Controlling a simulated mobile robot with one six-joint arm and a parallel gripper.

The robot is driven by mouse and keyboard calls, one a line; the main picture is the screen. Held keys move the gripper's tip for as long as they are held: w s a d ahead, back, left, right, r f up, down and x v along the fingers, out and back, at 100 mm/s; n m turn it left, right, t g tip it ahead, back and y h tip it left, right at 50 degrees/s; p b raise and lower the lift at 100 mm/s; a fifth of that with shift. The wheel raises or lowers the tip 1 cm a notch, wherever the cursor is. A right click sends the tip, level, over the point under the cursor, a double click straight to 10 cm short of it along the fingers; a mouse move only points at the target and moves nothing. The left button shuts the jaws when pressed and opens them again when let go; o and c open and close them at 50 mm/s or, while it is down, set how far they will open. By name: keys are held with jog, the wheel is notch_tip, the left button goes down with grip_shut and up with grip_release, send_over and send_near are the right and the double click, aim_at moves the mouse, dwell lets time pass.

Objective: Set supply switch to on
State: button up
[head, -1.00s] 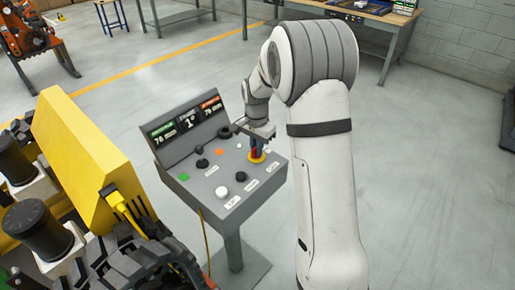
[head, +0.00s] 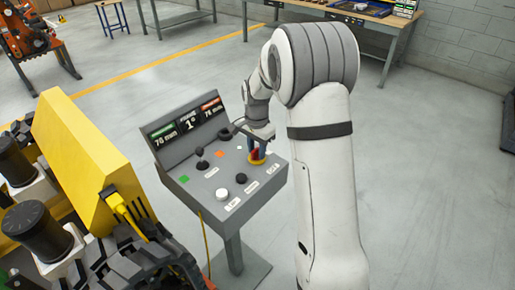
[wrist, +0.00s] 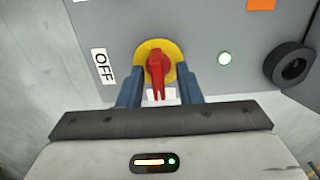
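The supply switch (wrist: 157,68) is a red rotary handle on a round yellow plate, set in the sloped grey console (head: 180,188). In the wrist view its handle points down the picture, toward my gripper. A white label reading OFF (wrist: 103,66) is left of it. Another white label below it is partly hidden behind the handle and fingers. My gripper (wrist: 158,88) is at the switch, with one blue finger on each side of the handle. The fingers are apart, with gaps beside the handle. The switch (head: 256,157) also shows in the head view, below my gripper.
A black joystick (head: 202,160), white and black buttons and a display share the console. A yellow machine block (head: 95,150) stands close on the left. Floor to the right is clear.

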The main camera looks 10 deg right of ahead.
aim_at(257, 148)
notch_tip(257, 148, up, 7)
jog(key=shift+b, duration=0.3)
jog(key=shift+r, duration=0.4)
dwell(0.3)
jog(key=shift+s+r, duration=0.2)
jog(key=s+r+n+t, duration=0.1)
jog(key=s+n, duration=0.4)
jog(key=s, duration=0.9)
jog(key=s+r+n+t, duration=0.1)
jog(key=s+r+n, duration=0.2)
jog(key=s, duration=1.1)
jog(key=n, duration=0.2)
jog(key=shift+s+d+r+n+t, duration=0.15)
jog(key=shift+s+r+n+t, duration=0.05)
jog(key=shift+n+t, duration=0.2)
